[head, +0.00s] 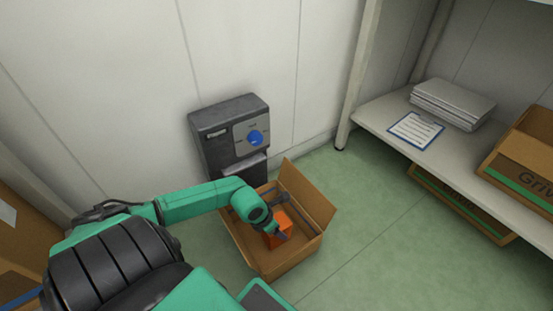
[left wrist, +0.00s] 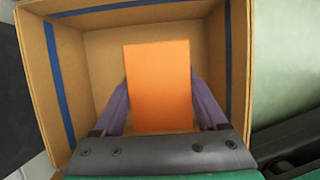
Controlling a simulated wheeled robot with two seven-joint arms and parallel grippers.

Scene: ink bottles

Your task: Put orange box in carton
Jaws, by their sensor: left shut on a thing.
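An orange box (head: 279,231) is inside the open cardboard carton (head: 310,250) on the floor in the head view. My left gripper (head: 277,226) reaches down into the carton and is shut on the orange box. In the left wrist view the orange box (left wrist: 158,82) sits between the two fingers of my left gripper (left wrist: 160,105), with the walls of the carton (left wrist: 38,75) around it. I cannot tell whether the box touches the carton's bottom. My right gripper is not in view.
A dark grey machine with a blue knob (head: 256,138) stands against the wall behind the carton. At right a shelf (head: 385,118) holds a clipboard (head: 416,130), a stack of papers (head: 452,103) and another carton (head: 525,150). Green floor (head: 390,250) is clear right of the carton.

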